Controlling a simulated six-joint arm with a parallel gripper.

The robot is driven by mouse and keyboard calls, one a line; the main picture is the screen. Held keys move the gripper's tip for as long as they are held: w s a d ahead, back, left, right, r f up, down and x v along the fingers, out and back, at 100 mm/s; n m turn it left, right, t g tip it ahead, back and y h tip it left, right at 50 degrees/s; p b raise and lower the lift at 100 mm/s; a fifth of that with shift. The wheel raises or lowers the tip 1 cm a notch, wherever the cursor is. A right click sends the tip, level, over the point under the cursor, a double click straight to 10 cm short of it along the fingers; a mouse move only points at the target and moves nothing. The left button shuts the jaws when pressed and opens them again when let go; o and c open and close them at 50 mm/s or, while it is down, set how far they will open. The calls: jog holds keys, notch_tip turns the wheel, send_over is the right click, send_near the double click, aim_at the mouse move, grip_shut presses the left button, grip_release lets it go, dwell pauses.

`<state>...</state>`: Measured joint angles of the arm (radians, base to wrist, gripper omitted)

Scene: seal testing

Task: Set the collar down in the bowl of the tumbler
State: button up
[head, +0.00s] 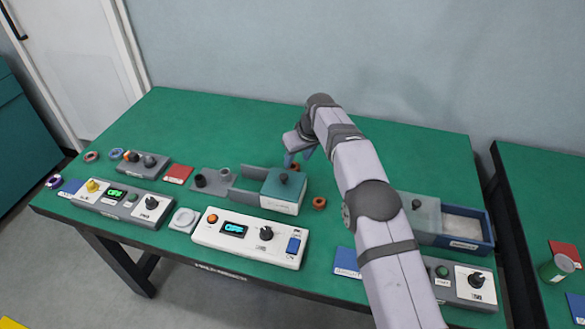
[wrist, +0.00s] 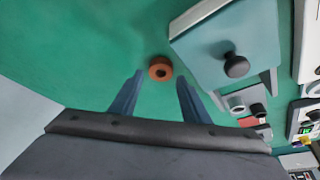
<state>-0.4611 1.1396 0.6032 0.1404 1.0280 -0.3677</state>
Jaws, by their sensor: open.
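A small brown-orange ring (head: 295,167), which looks like the collar, lies on the green table behind a teal-lidded box. The wrist view shows this ring (wrist: 160,68) flat, its dark hole facing up. My gripper (head: 291,158) is open and empty above the table beside it. In the wrist view the ring lies just beyond the fingertips (wrist: 160,83), between their lines and not held. A similar ring (head: 320,203) lies right of the box. I cannot tell for certain which container is the tumbler; a blue open bin (head: 486,230) with pale contents stands at the right, partly covered by a grey-green lid.
The teal-lidded box (head: 284,190) with a black knob stands close to the ring; its lid also fills the wrist view's upper right (wrist: 215,50). A white control box (head: 250,238) stands in front. Grey fixtures (head: 211,181) stand left. The table's back is clear.

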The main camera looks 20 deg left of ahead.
aim_at(294, 164)
jog(key=shift+p+x, duration=1.3)
jog(key=shift+x, duration=1)
jog(key=shift+s+f, duration=0.1)
jog(key=shift+s, duration=0.05)
jog(key=shift+a, duration=0.1)
grip_shut()
jog(key=shift+r, duration=0.2)
jog(key=shift+r+p, duration=0.7)
jog(key=shift+r, duration=0.85)
notch_tip(294, 164, up, 15)
jog(key=p, duration=1.7)
